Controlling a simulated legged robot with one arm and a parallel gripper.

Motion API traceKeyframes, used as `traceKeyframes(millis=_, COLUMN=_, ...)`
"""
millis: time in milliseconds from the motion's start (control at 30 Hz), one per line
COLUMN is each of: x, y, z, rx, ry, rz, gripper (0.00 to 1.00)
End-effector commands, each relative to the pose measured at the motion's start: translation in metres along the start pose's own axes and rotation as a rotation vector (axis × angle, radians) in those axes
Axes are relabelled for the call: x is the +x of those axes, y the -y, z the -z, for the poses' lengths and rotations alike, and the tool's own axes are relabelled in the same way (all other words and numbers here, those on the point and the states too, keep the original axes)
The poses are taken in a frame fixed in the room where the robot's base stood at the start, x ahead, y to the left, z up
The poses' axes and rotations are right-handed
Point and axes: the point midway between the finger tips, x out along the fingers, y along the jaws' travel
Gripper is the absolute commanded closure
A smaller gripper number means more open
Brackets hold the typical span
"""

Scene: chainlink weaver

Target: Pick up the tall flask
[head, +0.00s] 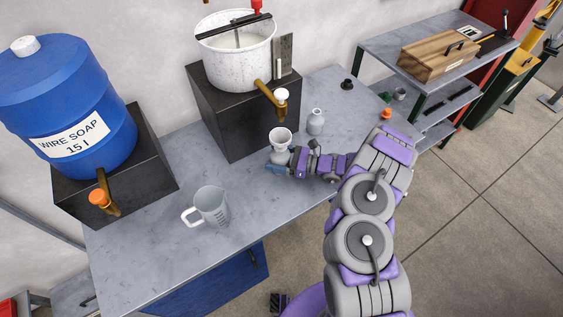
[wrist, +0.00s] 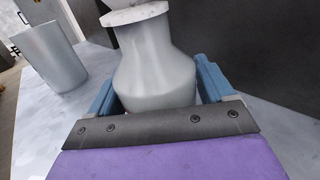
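A pale grey flask (head: 281,154) stands at my gripper, below the brass tap of the speckled pot. A wide white cup-like piece (head: 280,135) sits on its top. In the wrist view the flask (wrist: 155,75) has a rounded shoulder and a broad base, and its top is cut off by the frame. My gripper (wrist: 158,92) has a blue finger on each side of the flask's lower body, very close to it. I cannot tell whether both fingers press on it. In the head view my gripper (head: 279,166) reaches in from the right, low over the table.
A clear measuring jug (head: 212,206) stands at front left on the table (head: 160,235). A dark stand (head: 235,120) bears the pot (head: 237,60). A blue barrel (head: 70,90) stands left.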

Motion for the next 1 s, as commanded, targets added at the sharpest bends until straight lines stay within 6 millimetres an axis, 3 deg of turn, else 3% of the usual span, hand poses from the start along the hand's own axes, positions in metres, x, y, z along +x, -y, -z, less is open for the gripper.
traceKeyframes(millis=67, x=0.001, y=0.000, z=0.000, rx=0.000, ry=-0.001, rz=-0.001, gripper=0.26)
traceKeyframes(millis=600, x=0.001, y=0.000, z=0.001, rx=0.000, ry=-0.002, rz=-0.001, gripper=0.78)
traceKeyframes(millis=1000, x=0.001, y=0.000, z=-0.009, rx=-0.001, ry=0.000, rz=0.000, gripper=0.79)
